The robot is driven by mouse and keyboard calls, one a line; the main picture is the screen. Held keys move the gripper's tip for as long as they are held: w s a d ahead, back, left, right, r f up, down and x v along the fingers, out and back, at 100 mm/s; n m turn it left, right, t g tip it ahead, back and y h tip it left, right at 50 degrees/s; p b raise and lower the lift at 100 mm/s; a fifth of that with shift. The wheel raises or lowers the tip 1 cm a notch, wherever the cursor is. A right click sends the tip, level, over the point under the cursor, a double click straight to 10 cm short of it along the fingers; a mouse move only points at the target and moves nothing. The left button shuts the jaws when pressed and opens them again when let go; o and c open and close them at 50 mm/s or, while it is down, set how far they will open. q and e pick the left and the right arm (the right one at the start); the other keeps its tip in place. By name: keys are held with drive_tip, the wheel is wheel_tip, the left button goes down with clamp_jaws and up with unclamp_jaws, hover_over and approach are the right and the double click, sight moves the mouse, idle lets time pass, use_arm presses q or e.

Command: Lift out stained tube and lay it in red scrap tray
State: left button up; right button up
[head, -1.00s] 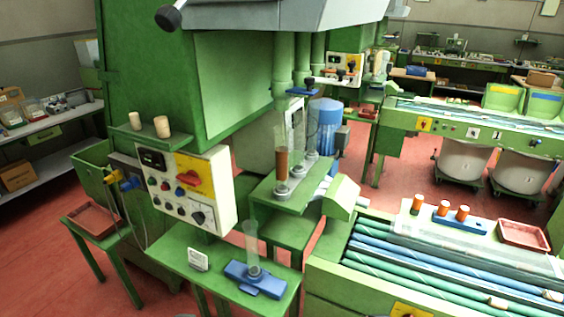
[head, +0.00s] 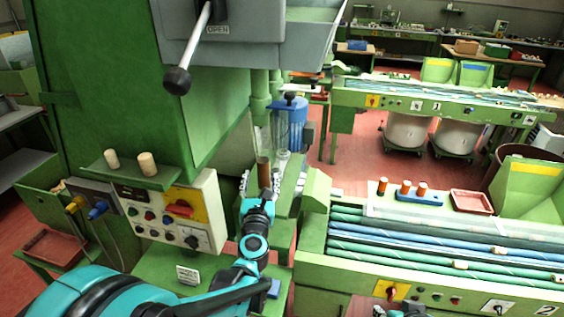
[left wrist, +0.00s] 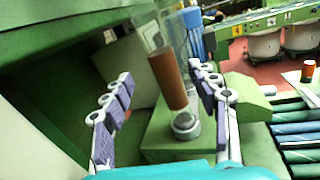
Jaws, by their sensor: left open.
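The stained tube (head: 264,172), brown inside, stands upright on the green machine shelf beside clear tubes (head: 283,140). In the left wrist view the stained tube (left wrist: 168,80) shows between the fingers, its foot in a round metal seat (left wrist: 186,124). My left gripper (head: 260,184) is open, with its fingers either side of the tube in view; I see no contact. It also shows in the left wrist view (left wrist: 165,95). A red tray (head: 472,202) lies right on the bench, another red tray (head: 48,246) at lower left. Which is the scrap tray I cannot tell.
A control panel (head: 185,220) and a ledge with two corks (head: 148,164) stand left of my arm. A black-knobbed lever (head: 178,80) hangs above. A blue block (head: 273,288) is mostly hidden by my arm. Orange-topped pieces (head: 405,187) stand near the right tray.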

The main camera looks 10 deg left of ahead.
sight(263, 171)
use_arm(q)
drive_tip(key=shift+w+a+f+n+y, duration=0.15)
drive_tip(key=shift+w+f+n+y, duration=0.2)
drive_tip(key=shift+n, duration=0.45)
drive_tip(key=shift+w+f, duration=0.1)
drive_tip(key=shift+w, duration=0.15)
drive_tip(key=x, duration=0.4)
drive_tip(key=f+x, duration=0.1)
drive_tip(key=x, duration=0.2)
drive_tip(key=shift+w+d, duration=0.15)
drive_tip(key=shift+d, duration=0.15)
drive_tip(key=shift+r, duration=0.1)
drive_tip(key=c, duration=1.3)
